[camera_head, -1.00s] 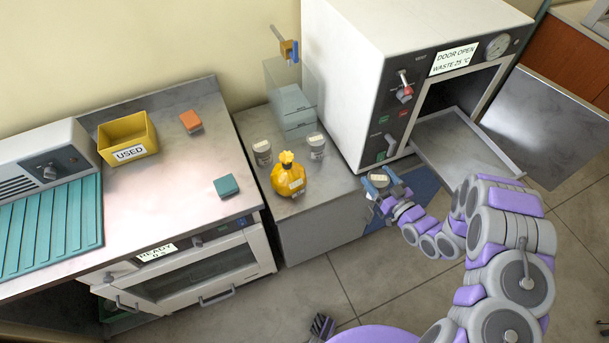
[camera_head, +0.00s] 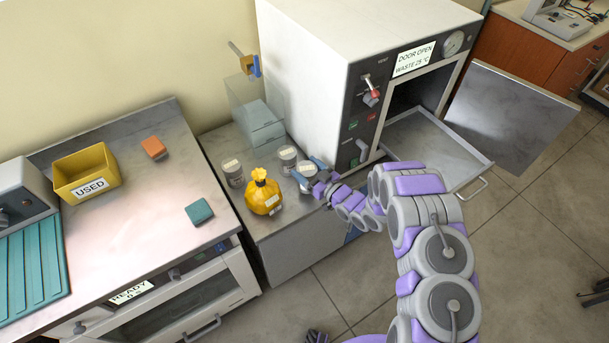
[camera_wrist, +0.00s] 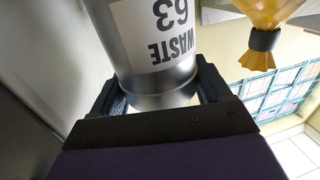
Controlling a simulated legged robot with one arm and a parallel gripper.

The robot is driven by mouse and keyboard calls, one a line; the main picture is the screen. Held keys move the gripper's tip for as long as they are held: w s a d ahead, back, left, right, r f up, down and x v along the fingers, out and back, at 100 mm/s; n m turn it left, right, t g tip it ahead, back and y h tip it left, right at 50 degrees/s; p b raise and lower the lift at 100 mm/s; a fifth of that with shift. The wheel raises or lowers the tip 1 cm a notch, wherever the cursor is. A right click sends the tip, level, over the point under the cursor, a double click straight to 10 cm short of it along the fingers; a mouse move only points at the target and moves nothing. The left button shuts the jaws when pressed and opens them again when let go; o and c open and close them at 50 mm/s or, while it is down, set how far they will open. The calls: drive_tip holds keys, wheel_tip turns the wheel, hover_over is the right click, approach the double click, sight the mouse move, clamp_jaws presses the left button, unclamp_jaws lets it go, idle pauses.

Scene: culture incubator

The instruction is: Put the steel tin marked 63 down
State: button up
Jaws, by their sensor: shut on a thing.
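The steel tin marked 63 (camera_head: 304,172) is between the jaws of my gripper (camera_head: 312,174), over the right part of the steel side counter. In the wrist view the tin (camera_wrist: 190,50) shows its white label reading WASTE 63, upside down, and the jaws (camera_wrist: 158,92) close on both its sides. I cannot tell whether its base touches the counter. A similar tin (camera_head: 288,156) stands just behind it, and another tin (camera_head: 232,172) is farther left. A yellow tied bag (camera_head: 261,196) stands to the left of the held tin.
The autoclave (camera_head: 320,60) stands behind, its door (camera_head: 510,120) open and its tray (camera_head: 440,150) pulled out to the right. A clear box (camera_head: 255,115) is at the back. The yellow USED bin (camera_head: 90,188), orange block (camera_head: 153,147) and teal block (camera_head: 199,211) are on the left bench.

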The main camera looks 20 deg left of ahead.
drive_tip(key=shift+w+a+r, duration=0.1)
drive_tip(key=shift+w+a, duration=0.1)
drive_tip(key=shift+a, duration=0.1)
drive_tip(key=f, duration=0.1)
drive_tip(key=f+b, duration=0.1)
drive_tip(key=f, duration=0.1)
drive_tip(key=shift+d+f, duration=0.25)
drive_tip(key=shift+f, duration=0.05)
drive_tip(key=shift+a, duration=0.25)
drive_tip(key=o, duration=1)
drive_tip(key=shift+a, duration=0.15)
drive_tip(key=shift+c, duration=0.2)
drive_tip(key=shift+o, duration=1.2)
drive_tip(key=shift+d, duration=0.35)
drive_tip(key=shift+r, duration=0.1)
drive_tip(key=p+v, duration=0.2)
drive_tip(key=v, duration=0.9)
drive_tip(key=shift+s+d, duration=0.2)
drive_tip(key=shift+d, duration=0.1)
